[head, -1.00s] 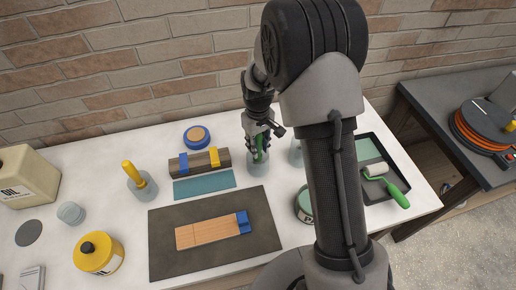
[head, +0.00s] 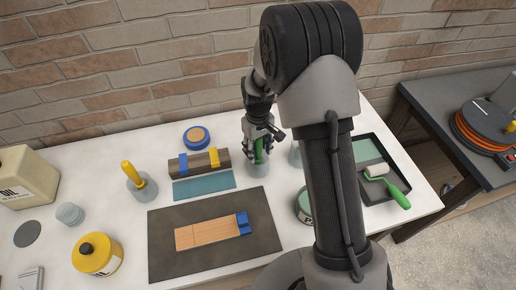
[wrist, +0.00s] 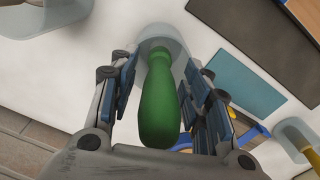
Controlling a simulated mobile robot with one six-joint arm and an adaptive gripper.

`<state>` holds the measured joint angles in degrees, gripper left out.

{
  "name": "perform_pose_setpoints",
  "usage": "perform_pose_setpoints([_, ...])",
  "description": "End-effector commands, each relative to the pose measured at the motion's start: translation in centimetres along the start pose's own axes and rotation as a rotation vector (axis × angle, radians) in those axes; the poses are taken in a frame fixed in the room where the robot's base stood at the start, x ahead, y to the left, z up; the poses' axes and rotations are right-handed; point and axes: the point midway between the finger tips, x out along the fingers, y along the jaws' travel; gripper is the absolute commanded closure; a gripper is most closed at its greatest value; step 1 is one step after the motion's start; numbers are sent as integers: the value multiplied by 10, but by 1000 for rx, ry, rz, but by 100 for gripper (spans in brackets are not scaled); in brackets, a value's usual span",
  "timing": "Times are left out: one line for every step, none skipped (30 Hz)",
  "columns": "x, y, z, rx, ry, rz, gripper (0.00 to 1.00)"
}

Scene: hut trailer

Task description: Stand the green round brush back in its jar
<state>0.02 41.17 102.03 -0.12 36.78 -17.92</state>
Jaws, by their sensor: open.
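The green round brush (head: 259,150) stands handle up in a clear glass jar (head: 257,168) on the white table. In the wrist view its thick green handle (wrist: 160,105) points toward the camera, and its lower end is inside the jar (wrist: 172,43). The bristles are not visible. My gripper (head: 258,153) is above the jar, with its fingers on either side of the handle. In the wrist view my gripper (wrist: 163,85) is open, with gaps between the handle and both finger pads.
A wooden block with blue and yellow bands (head: 198,163) and a teal sheet (head: 204,185) lie left of the jar. A second jar (head: 295,155) stands close on the right. A yellow-handled brush in a jar (head: 140,184) stands farther left. A dark mat (head: 165,262) lies in front.

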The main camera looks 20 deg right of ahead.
Motion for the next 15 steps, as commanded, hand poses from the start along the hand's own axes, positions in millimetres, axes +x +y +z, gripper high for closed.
perform_pose_setpoints([0,0,0,0,0,0,56])
perform_pose_setpoints([0,0,0,0,0,0,56])
perform_pose_setpoints([-2,0,0,0,0,0,56])
perform_pose_setpoints([-4,0,0,0,1,0,56])
perform_pose_setpoints([-6,0,0,0,1,0,56])
perform_pose_setpoints([-10,0,-1,0,3,1,56])
perform_pose_setpoints([-14,0,-1,0,4,1,56])
perform_pose_setpoints([-19,0,-1,0,4,1,56])
perform_pose_setpoints([-27,0,-1,0,4,1,56])
perform_pose_setpoints([-33,0,-1,0,5,2,56])
perform_pose_setpoints([-40,0,-1,0,5,2,56])
perform_pose_setpoints([-49,0,-1,0,5,2,56])
perform_pose_setpoints([-56,0,-2,0,6,2,56])
perform_pose_setpoints([-63,0,-1,0,5,2,56])
perform_pose_setpoints([-72,0,-1,0,6,2,56])
